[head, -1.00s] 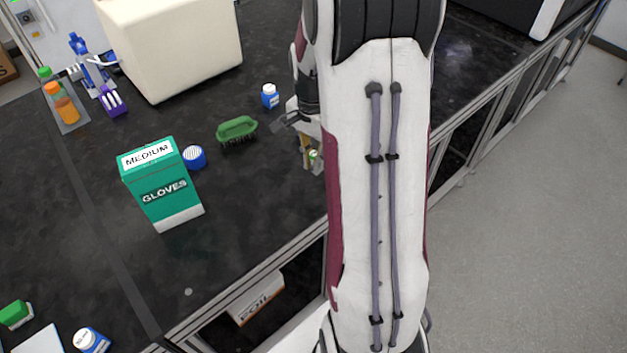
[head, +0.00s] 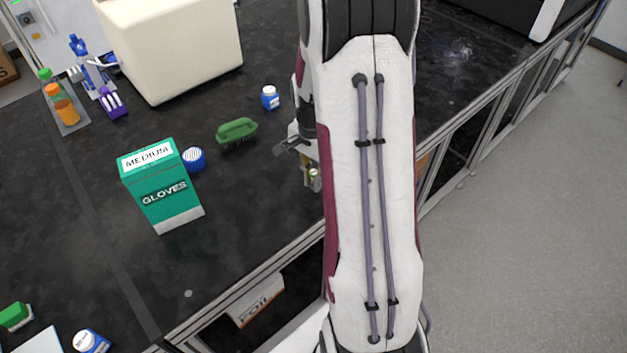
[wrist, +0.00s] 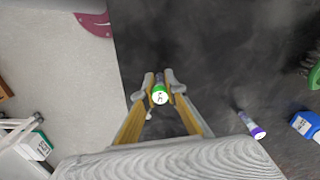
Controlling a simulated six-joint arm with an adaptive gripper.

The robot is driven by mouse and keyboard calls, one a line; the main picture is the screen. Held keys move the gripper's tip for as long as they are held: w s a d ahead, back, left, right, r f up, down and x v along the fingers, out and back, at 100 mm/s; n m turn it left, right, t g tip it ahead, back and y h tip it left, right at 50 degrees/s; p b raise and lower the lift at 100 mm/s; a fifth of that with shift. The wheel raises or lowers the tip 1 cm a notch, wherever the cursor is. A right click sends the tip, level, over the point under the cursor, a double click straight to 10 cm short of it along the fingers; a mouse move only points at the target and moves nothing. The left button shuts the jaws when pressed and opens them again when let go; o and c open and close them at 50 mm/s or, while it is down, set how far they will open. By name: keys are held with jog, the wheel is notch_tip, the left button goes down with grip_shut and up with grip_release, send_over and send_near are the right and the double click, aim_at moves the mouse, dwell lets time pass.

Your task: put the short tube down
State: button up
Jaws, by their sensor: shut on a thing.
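The short tube (wrist: 160,96) shows end-on in the wrist view, with a white top and a green ring. My gripper (wrist: 156,86) is shut on it, one fingertip on each side. Dark bench top lies beneath; I cannot tell whether the tube's lower end touches it. In the head view my gripper (head: 312,177) is partly hidden behind my arm, near the bench's front edge, and only a small light bit of the tube shows there.
In the wrist view a purple-capped tube (wrist: 252,126) is to the right, near a blue bottle (wrist: 306,123). Bare bench (head: 245,205) lies between box and gripper.

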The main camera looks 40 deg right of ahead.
aim_at(312, 174)
jog(key=shift+f, duration=0.5)
jog(key=shift+f, duration=0.2)
jog(key=o, duration=0.7)
jog(key=shift+c, duration=0.2)
jog(key=shift+r, duration=0.7)
jog(key=shift+s+a+r, duration=0.1)
jog(key=shift+a+r, duration=0.1)
jog(key=shift+r, duration=1.45)
jog(key=shift+s+a+r, duration=0.1)
jog(key=shift+a+r, duration=0.05)
jog(key=shift+r, duration=1.45)
